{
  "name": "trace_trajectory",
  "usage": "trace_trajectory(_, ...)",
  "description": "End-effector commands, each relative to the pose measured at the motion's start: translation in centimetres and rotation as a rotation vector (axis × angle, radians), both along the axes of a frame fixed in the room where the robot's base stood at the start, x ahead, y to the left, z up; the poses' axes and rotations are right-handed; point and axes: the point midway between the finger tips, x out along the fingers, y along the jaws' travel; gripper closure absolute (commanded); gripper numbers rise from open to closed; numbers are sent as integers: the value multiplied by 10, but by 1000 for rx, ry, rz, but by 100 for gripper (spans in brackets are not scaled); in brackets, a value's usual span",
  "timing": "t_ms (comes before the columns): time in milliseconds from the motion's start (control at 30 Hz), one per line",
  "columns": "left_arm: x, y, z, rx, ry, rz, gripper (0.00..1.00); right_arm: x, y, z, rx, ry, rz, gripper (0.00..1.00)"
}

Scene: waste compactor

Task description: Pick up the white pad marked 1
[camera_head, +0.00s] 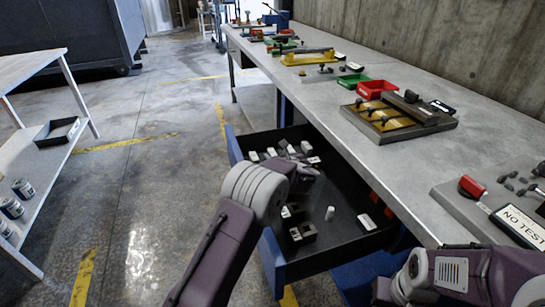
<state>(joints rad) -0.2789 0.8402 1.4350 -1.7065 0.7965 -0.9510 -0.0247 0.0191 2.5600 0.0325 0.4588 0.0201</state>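Several small white blocks or pads lie in the open drawer (345,171). One white pad (367,222) lies flat at the near right of the drawer floor, and others (253,156) sit in the far part. I cannot read a 1 on any of them. My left gripper (309,174) is over the middle of the drawer, partly hidden by its own wrist. Its fingers are too unclear to tell open from shut, and it may cover some drawer contents. My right arm shows at the bottom right; the dark end of its gripper (382,290) is barely visible.
The drawer has a blue front (272,262) and holds dark blocks (302,232) and a small white cylinder (330,213). The workbench (330,95) above carries fixtures, a red bin (376,88) and a "NO TEST" sign (522,226). A shelf with cans (23,188) stands left, with clear floor between.

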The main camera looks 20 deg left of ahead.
Motion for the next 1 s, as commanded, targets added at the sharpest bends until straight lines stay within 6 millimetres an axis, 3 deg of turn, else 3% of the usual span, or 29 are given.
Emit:
trace_trajectory(33, -2, 0, -9, 1, 17, -1, 53, 0, 0, -1, 0, 0, 0, 80)
trace_trajectory(67, -2, 0, -9, 1, 17, -1, 61, 0, 0, -1, 0, 0, 0, 80)
trace_trajectory(200, -3, 0, -10, 0, 19, 0, 100, 0, 0, -1, 0, 0, 0, 80)
trace_trajectory(567, -3, -1, -4, -2, 18, -3, 100, 0, 0, 3, 0, 0, 0, 80)
trace_trajectory(800, -2, -1, 59, -3, 9, -2, 100, 0, 0, 33, 0, 0, 0, 80)
trace_trajectory(1000, -1, -1, 92, -1, 8, -1, 100, 0, 0, 46, 0, 0, 0, 80)
